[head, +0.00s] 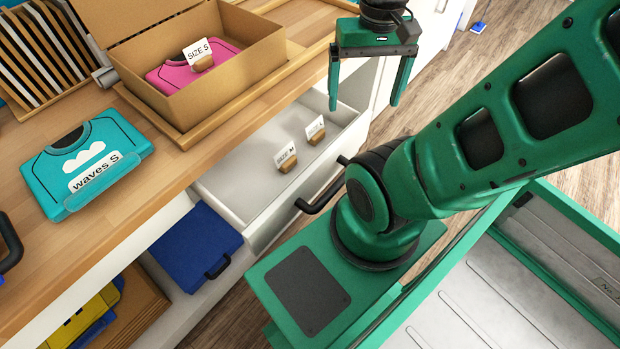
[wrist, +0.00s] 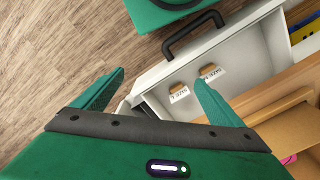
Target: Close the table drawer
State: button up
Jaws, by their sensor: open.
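The white table drawer (head: 242,174) stands pulled out from under the wooden table (head: 262,108) in the head view. Its front carries a dark bar handle (head: 321,193), partly hidden behind my arm. Two small size-label holders (head: 286,158) stand inside it. The drawer also shows in the wrist view (wrist: 234,58), with its handle (wrist: 192,30) at the top. My gripper (head: 362,100) is open and empty, above the drawer's far right end in the head view. In the wrist view its fingers (wrist: 153,92) straddle the drawer's side edge, seemingly above it; contact cannot be told.
A cardboard box (head: 235,87) with a pink shirt pack and a teal shirt pack (head: 88,160) lie on the tabletop. A blue item (head: 195,246) and yellow packs (head: 83,317) sit on a lower level. Wooden floor (head: 470,70) is clear beyond the drawer.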

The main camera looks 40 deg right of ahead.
aim_at(246, 187)
jog(key=z, duration=0.1)
jog(key=k, duration=0.5)
jog(key=z, duration=0.65)
jog(key=k, duration=1.55)
jog(key=u, duration=0.5)
jog(key=i, duration=1)
jog(key=z, duration=0.05)
